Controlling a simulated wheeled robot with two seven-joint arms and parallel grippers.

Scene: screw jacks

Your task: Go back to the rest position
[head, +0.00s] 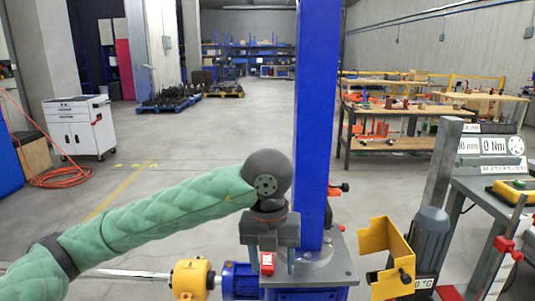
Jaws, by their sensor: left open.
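My left arm (150,210), in a green quilted sleeve, comes in from the left. Its dark wrist ends in the grey left gripper (268,262), which points down with its jaws apart. A small red part (267,263) shows between the fingers; I cannot tell whether they touch it. The gripper is in front of the foot of a tall blue column (316,120), above a grey base plate (330,268). A blue gear unit or motor (240,281) and a yellow part (192,278) on a metal shaft (130,273) lie to its lower left. My right gripper is not in view.
Right of the column stand a yellow bracket (388,255), a grey motor (430,245) and a bench (485,185) with displays. A white drawer cabinet (80,127) and an orange hose (62,177) are at left. Workbenches (390,145) stand behind. The middle floor is clear.

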